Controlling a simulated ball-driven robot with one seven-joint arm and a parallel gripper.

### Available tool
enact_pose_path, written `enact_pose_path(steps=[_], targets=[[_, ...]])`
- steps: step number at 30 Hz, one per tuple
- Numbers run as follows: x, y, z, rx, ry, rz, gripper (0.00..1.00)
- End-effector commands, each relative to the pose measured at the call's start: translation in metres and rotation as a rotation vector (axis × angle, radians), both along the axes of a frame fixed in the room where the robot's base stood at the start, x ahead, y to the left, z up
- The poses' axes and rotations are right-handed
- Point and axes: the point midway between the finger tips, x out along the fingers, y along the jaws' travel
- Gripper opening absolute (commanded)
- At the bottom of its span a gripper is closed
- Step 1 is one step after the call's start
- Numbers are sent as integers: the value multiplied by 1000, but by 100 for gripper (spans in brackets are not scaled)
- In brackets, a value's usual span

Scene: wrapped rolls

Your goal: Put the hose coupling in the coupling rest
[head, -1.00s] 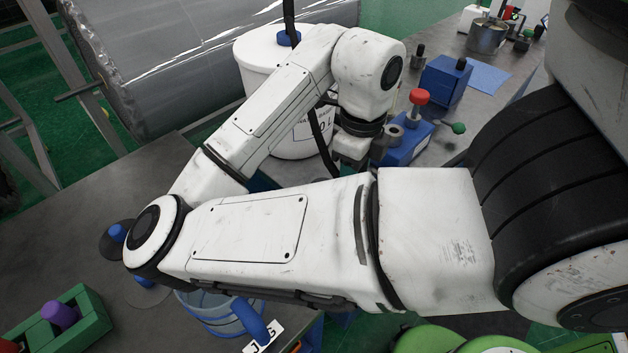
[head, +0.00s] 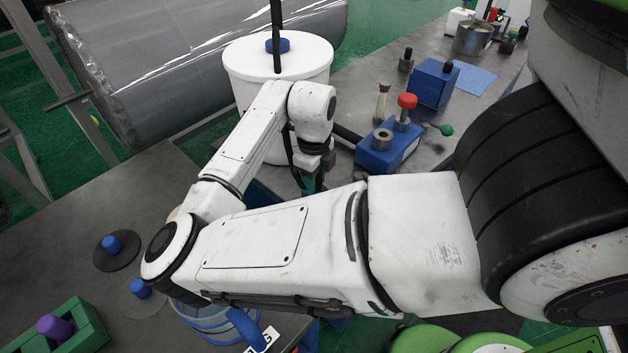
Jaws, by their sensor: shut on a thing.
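My gripper (head: 313,184) hangs below my wrist, just in front of the white drum (head: 270,60). It is shut on a small dark and teal piece (head: 309,184), which I take to be the hose coupling. Only a little of it shows, as my wrist and forearm cover the rest. A black hose (head: 278,30) comes down from above, passes behind my arm and shows again beside the gripper. I cannot pick out the coupling rest for sure; it may be hidden behind my arm.
A blue block (head: 391,152) with a metal ring and a red knob (head: 407,101) stands right of my gripper. Behind it are a taller blue box (head: 433,83) and a blue sheet (head: 475,79). A green tray (head: 90,318) and blue-knobbed discs (head: 117,254) lie left. A blue bucket (head: 207,322) is below my arm.

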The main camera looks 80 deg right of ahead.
Motion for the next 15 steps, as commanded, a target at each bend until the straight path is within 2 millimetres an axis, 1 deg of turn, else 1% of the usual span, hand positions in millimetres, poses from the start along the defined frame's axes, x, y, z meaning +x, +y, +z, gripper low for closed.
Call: enact_pose_path(steps=[1,3,9,13,14,15], targets=[[0,1,-5,1,1,1,3],[0,0,-8,0,0,0,3],[0,0,-8,0,0,-1,3],[0,0,-12,0,0,0,3],[0,0,-11,0,0,0,40],[0,0,-10,0,0,0,44]])
